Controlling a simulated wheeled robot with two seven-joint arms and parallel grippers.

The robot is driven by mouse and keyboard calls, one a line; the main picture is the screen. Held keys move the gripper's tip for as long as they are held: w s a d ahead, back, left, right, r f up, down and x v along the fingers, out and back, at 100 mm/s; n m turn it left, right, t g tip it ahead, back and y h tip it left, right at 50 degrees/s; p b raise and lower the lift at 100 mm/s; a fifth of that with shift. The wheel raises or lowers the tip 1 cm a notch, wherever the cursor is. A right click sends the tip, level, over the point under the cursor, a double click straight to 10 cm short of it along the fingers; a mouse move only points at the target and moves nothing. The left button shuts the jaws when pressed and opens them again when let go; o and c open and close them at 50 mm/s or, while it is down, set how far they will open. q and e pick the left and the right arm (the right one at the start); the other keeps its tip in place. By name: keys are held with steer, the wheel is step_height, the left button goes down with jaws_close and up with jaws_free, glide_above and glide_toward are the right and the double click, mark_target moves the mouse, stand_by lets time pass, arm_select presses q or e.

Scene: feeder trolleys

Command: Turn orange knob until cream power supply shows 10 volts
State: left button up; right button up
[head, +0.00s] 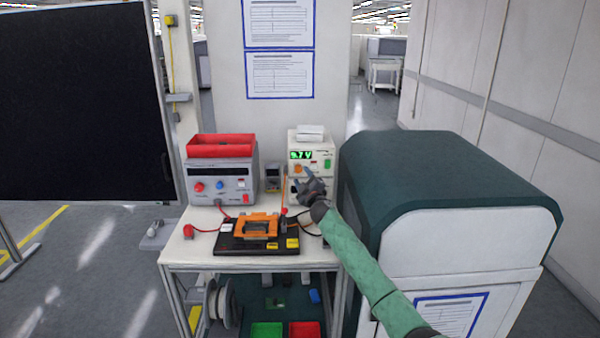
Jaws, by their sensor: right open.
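The cream power supply (323,164) stands at the back right of the white trolley top. Its green display (300,155) reads about 9.7 V, in small digits. The orange knob (298,169) is on its front, below the display. My right gripper (303,177) is open in front of the supply, with its fingertips just below and close to the orange knob. I cannot tell whether they touch it. The gripper hides the lower part of the supply's front. My left gripper is not in view.
A grey power supply (220,180) with a red tray (221,146) on top stands at the left. A small meter (272,178) is between the supplies. A black board with an orange fixture (258,228) lies in front. A dark green cabinet (440,175) closes off the right side.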

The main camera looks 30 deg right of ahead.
mark_target(299, 171)
steer(key=shift+w+d+r, duration=0.2)
steer(key=shift+w, duration=0.45)
steer(key=shift+w+d+r+p, duration=0.1)
steer(key=shift+w+r+p, duration=0.25)
steer(key=shift+w, duration=0.25)
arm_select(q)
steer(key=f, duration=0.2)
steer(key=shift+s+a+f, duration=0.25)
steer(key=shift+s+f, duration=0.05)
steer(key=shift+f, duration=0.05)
arm_select(e)
steer(key=shift+w+f, duration=0.15)
steer(key=shift+w, duration=0.1)
steer(key=shift+s, duration=0.1)
steer(key=c, duration=1)
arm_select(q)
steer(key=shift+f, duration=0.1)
arm_select(e)
steer(key=shift+o, duration=0.2)
